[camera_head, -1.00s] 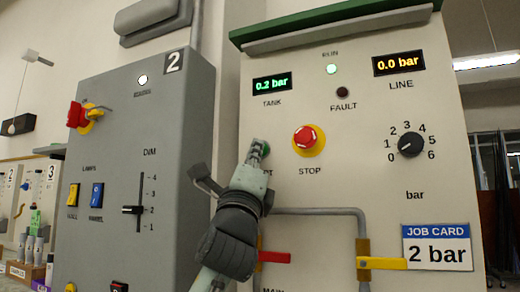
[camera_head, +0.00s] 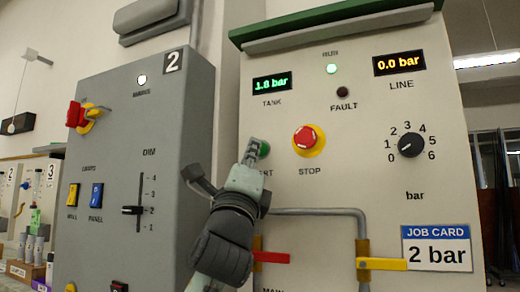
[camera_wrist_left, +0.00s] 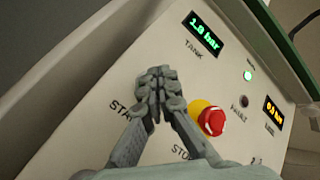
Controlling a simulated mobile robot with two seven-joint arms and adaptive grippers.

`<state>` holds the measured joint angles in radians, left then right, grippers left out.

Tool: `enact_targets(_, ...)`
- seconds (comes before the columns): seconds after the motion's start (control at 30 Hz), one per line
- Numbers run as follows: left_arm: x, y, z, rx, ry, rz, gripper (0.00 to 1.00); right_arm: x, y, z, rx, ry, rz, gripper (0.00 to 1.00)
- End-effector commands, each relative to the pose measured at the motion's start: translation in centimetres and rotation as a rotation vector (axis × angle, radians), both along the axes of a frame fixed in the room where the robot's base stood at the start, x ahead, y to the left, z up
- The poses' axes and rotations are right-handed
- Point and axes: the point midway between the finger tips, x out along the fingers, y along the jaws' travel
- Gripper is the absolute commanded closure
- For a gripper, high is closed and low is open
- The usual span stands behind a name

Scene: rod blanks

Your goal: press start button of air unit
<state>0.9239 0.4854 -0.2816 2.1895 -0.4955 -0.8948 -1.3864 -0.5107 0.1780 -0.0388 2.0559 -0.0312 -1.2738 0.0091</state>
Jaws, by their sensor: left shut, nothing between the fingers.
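The air unit is the cream panel (camera_head: 330,190) with a green top edge. Its green start button (camera_head: 264,150) shows beside my left fingertips, partly hidden by them, with the START label mostly covered. My left gripper (camera_head: 253,147) is shut and empty, its tips at or just off the button; I cannot tell whether they touch. In the left wrist view the shut fingers (camera_wrist_left: 160,82) hide the button. The RUN lamp (camera_head: 331,69) is lit green. The TANK display (camera_head: 272,83) reads about 1.8 bar. My right gripper is not in view.
A red stop button (camera_head: 305,138) on a yellow ring sits right of the fingertips. A pressure dial (camera_head: 411,144), red valve handle (camera_head: 272,257), yellow valve handle (camera_head: 382,264) and "2 bar" job card (camera_head: 437,248) are further off. Grey panel 2 (camera_head: 150,150) stands left.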

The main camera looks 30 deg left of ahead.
Motion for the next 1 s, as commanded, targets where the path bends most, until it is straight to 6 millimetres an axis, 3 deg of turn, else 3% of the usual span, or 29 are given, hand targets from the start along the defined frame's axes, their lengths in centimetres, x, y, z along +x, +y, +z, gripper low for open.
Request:
enact_targets(0.6, -4.8, -0.3, 0.1, 0.001, 0.000, 0.001, 1.00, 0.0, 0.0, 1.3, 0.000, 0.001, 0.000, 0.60)
enact_targets(1.0, -5.0, -0.3, 0.0, 0.000, 0.000, 0.000, 1.00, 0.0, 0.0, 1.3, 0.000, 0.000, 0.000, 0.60)
